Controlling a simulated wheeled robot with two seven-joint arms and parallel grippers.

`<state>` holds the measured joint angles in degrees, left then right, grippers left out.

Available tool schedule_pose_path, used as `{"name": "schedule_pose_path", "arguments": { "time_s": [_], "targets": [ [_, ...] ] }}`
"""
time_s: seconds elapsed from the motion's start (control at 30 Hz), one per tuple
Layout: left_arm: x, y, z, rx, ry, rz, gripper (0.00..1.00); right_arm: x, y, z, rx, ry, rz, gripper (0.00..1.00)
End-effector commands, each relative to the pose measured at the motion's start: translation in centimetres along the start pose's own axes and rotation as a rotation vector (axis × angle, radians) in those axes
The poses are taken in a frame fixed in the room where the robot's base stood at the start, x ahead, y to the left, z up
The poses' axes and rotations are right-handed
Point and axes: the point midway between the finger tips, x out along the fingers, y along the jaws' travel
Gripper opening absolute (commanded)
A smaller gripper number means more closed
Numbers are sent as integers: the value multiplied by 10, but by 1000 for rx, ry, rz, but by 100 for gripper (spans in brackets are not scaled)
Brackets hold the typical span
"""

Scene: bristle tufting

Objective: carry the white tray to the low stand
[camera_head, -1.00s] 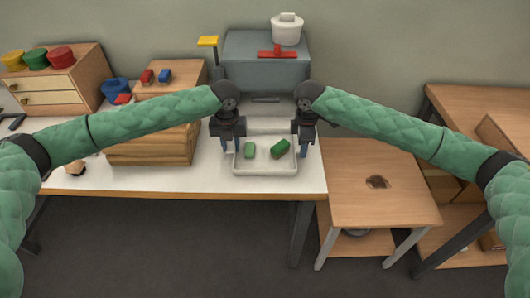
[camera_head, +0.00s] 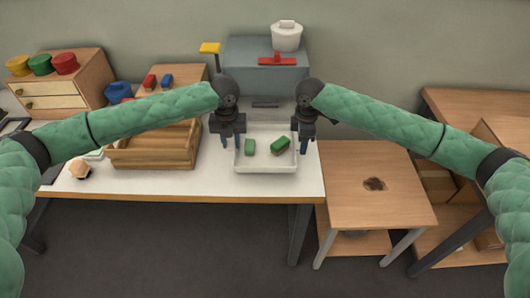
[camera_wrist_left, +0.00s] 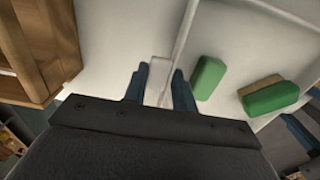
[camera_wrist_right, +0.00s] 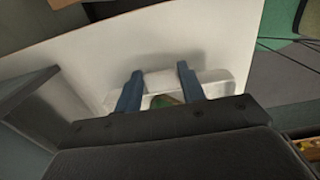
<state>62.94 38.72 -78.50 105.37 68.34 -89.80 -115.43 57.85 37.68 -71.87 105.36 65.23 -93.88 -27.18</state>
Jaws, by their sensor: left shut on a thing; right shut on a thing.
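The white tray (camera_head: 265,168) is at the right end of the white table, with two green blocks (camera_head: 281,146) lying in it. My left gripper (camera_head: 233,142) is shut on the tray's left side; the left wrist view shows its blue fingers (camera_wrist_left: 161,88) around a pale tab there. My right gripper (camera_head: 302,140) is shut on the tray's right side, also seen in the right wrist view (camera_wrist_right: 160,85). Whether the tray touches the table I cannot tell. The low wooden stand (camera_head: 345,200) is right of the table, with a dark patch on its top.
A wooden crate (camera_head: 150,158) stands left of the tray. A grey box (camera_head: 265,62) with a red object and a white pot (camera_head: 286,36) is behind. A wooden shelf unit (camera_head: 470,110) stands right of the stand. The stand's top is otherwise clear.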

Motion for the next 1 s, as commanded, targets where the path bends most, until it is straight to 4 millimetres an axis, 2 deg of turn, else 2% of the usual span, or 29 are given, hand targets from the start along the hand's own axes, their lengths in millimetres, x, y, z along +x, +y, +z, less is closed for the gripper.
{"name": "schedule_pose_path", "arguments": {
  "time_s": [0.03, 0.17, 1.0],
  "targets": [
    [-8, 0, 0, 0, 0, 0, 0, -7, 0, 0, 0, 0, 0, 12],
    [-12, 0, 0, 0, 0, 0, 0, -12, 0, 0, 0, 0, 0, 12],
    [-12, 0, 0, 0, 0, 0, 0, -12, 0, 0, 0, 0, 0, 12]
  ]
}}
